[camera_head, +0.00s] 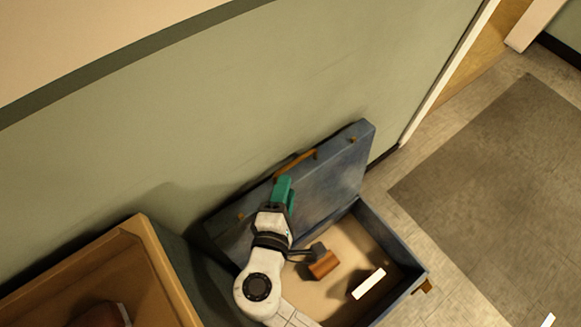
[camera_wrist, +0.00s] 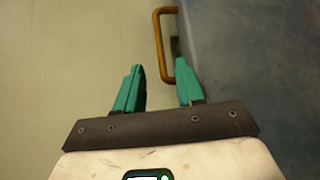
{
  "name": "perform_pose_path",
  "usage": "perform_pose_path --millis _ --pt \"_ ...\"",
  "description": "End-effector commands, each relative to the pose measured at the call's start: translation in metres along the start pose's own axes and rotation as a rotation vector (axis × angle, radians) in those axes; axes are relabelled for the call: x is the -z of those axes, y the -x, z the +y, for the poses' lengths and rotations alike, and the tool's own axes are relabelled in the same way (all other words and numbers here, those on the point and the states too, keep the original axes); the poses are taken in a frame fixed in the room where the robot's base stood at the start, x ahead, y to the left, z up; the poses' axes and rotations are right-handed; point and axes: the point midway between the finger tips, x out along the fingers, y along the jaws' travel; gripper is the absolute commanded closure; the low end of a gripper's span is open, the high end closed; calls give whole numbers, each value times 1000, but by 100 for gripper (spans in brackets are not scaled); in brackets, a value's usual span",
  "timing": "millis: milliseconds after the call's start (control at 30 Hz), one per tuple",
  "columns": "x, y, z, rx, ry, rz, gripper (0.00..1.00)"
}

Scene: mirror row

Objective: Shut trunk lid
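The blue trunk (camera_head: 408,285) stands open on the floor beside the green wall. Its lid (camera_head: 345,165) is raised and leans back towards the wall. A brown handle (camera_head: 296,163) is on the lid's upper edge; it also shows in the wrist view (camera_wrist: 159,40). My gripper (camera_head: 284,185), with green fingers, is at the lid near the handle. In the wrist view my fingers (camera_wrist: 160,66) are apart with nothing held between them. The right finger overlaps the lid's edge and the left finger is over the wall side. I cannot tell whether they touch the lid.
A brown block (camera_head: 323,266) and a white strip (camera_head: 369,284) show within the trunk's opening. An open tan box (camera_head: 150,245) with a dark reddish thing inside stands at the lower left. The wall (camera_head: 150,150) is close behind the lid.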

Motion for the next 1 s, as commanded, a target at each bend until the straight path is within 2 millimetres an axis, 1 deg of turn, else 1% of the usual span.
perform_pose_path --millis 33,200,300,400,567,800,1000 --pt "0 -11 0 1 -1 -3 62" --pt "0 -40 -1 2 -1 -2 62" --pt "0 -53 0 2 -2 -2 62" --pt "-1 -62 -1 2 -2 -2 62" --pt "-1 -69 -1 3 -3 -2 62" --pt "-1 -69 -1 3 -3 -1 62" --pt "-1 -69 -1 3 -3 -1 81"
